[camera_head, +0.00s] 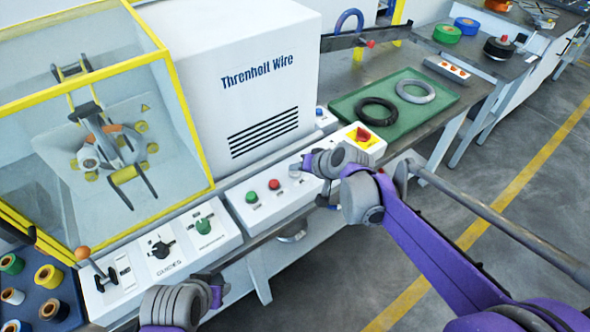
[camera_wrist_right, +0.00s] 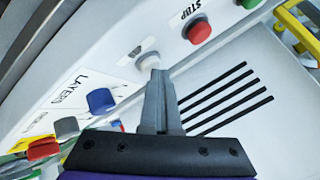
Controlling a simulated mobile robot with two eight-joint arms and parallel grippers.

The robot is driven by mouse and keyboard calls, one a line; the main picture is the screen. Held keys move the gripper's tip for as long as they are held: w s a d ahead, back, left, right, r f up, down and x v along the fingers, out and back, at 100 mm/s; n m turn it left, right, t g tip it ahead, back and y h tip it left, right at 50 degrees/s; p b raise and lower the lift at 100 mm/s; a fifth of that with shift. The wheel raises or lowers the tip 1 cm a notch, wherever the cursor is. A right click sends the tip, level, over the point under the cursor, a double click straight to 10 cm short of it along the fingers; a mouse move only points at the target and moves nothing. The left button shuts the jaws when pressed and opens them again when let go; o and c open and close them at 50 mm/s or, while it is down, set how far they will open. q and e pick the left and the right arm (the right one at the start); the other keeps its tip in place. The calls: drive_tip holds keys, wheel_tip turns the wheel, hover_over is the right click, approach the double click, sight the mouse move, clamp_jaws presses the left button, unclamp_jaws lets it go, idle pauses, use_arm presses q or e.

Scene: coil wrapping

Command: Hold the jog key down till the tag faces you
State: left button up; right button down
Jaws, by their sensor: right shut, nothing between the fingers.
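The jog key, seemingly the pale round button (camera_head: 294,171), is on the sloped white control panel, right of the red stop button (camera_head: 274,184). In the right wrist view the pale button (camera_wrist_right: 148,60) is just beyond my fingertips. My right gripper (camera_head: 304,166) is shut and empty, its tips at the button. I cannot tell whether they touch or press it. My left gripper (camera_head: 217,290) is low at the left, in front of the panel; its fingers are not clear. I cannot make out a tag on the winding head (camera_head: 105,140) inside the yellow-framed guard.
A green button (camera_head: 251,197) is left of the stop button. A red knob on a yellow plate (camera_head: 363,136) is right of my right gripper. A green mat (camera_head: 446,97) with a black and a grey coil lies on the bench. A lever (camera_head: 84,253) stands at the left.

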sight(297, 175)
idle(0.6)
drive_tip(key=shift+r+p, duration=0.7)
drive_tip(key=shift+r, duration=0.2)
drive_tip(key=shift+r, duration=0.1)
wheel_tip(297, 175, up, 5)
drive_tip(key=p, duration=0.3)
drive_tip(key=shift+p, duration=0.4)
